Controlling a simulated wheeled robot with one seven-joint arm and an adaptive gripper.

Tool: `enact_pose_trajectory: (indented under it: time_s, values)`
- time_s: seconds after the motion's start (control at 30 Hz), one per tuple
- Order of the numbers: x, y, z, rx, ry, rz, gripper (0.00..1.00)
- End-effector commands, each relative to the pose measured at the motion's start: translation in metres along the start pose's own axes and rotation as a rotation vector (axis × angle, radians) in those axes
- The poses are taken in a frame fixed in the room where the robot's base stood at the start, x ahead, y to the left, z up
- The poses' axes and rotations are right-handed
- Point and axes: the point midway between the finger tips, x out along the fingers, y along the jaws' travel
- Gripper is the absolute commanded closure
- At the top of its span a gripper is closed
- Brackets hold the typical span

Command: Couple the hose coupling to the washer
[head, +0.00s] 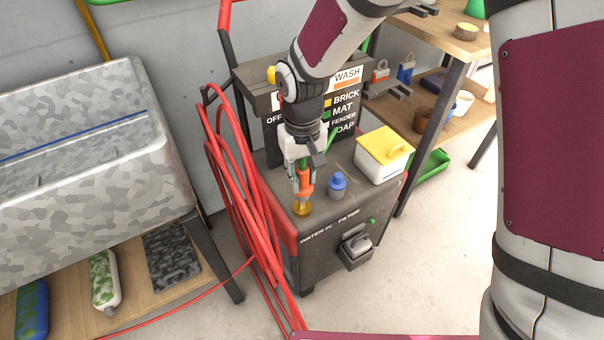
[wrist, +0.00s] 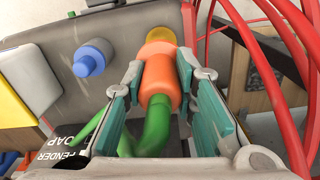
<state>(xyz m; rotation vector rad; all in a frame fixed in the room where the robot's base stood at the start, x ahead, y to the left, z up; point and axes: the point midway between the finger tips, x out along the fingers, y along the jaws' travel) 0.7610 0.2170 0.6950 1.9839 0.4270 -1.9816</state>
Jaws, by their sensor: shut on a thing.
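The washer (head: 279,232) is a dark grey box with red sides, marked WATER IN and FILTER on its front edge. A brass inlet (head: 302,209) stands on its top at the front left. The orange hose coupling (head: 305,180) is held upright just over the inlet, with a green hose at its upper end. My gripper (head: 304,170) is shut on the coupling. In the wrist view my gripper's fingers (wrist: 158,85) lie on both sides of the orange coupling (wrist: 158,68), whose far end meets or overlaps the brass inlet (wrist: 161,35). I cannot tell whether they are joined.
A blue cap (head: 337,185) stands right of the inlet. A white box with a yellow lid (head: 384,154) is at the washer's right. Red hose loops (head: 232,165) hang on its left. A metal sink (head: 150,130) stands left; shelves (head: 440,115) stand behind right.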

Motion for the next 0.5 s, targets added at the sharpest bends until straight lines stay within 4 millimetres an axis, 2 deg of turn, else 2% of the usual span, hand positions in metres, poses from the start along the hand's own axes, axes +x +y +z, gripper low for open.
enact_pose_trajectory:
  time_s: [0.17,0.5]
  values:
    - [-0.007,0.018,0.004,0.034,0.001,0.001,1.0]
    - [-0.038,0.099,0.036,0.196,0.0,0.004,1.0]
